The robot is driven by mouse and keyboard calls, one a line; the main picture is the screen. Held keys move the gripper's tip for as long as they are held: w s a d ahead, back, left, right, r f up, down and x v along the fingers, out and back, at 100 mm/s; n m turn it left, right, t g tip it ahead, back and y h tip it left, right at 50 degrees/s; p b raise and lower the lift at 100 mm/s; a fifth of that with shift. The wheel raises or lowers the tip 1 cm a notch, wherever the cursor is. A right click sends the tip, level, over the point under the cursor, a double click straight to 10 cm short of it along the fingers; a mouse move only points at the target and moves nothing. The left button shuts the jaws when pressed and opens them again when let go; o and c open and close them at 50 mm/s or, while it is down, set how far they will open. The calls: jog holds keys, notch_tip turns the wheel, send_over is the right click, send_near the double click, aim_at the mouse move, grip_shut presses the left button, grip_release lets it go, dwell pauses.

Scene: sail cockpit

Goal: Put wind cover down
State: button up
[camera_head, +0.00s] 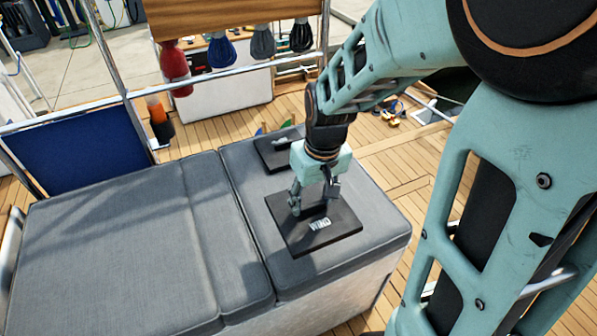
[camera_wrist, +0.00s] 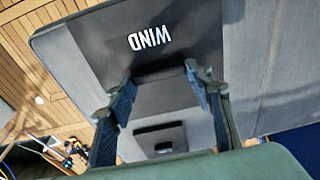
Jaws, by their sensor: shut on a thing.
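The wind cover (camera_head: 343,231) is a dark square panel with a white "WIND" label, level over the right end of the grey cushioned seat (camera_head: 385,236). In the wrist view the cover (camera_wrist: 195,27) fills the upper middle, its label upside down. My gripper (camera_head: 313,204) points down at the cover's far half and is shut on it. The two fingers (camera_wrist: 163,92) stand apart in the wrist view; the exact part held between them is hard to make out. I cannot tell whether the cover rests on the cushion or hangs just above it.
A second dark panel (camera_head: 268,153) with a raised grip lies on the cushion behind my gripper; it also shows in the wrist view (camera_wrist: 180,142). Colored fenders (camera_head: 262,44) hang behind a metal rail. The left cushions (camera_head: 110,245) are bare.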

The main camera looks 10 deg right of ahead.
jog(key=w+d+f, duration=0.1)
jog(key=w, duration=0.1)
jog(key=w+d+f, duration=0.1)
jog(key=w+f, duration=0.1)
jog(key=w, duration=0.1)
jog(key=w+d+f, duration=0.1)
jog(key=w, duration=0.2)
jog(key=shift+w+f, duration=0.2)
jog(key=w+f, duration=0.2)
jog(key=w+d+f, duration=0.1)
jog(key=w+f, duration=0.1)
jog(key=f, duration=0.1)
jog(key=shift+w+d+f, duration=0.1)
jog(key=shift+d+f, duration=0.05)
jog(key=shift+d, duration=0.05)
jog(key=shift+w+f, duration=0.15)
jog(key=shift+f, duration=0.75)
jog(key=shift+w+f, duration=0.1)
jog(key=shift+f, duration=0.8)
jog(key=shift+f+b, duration=0.15)
jog(key=shift+b, duration=0.15)
jog(key=o, duration=1.2)
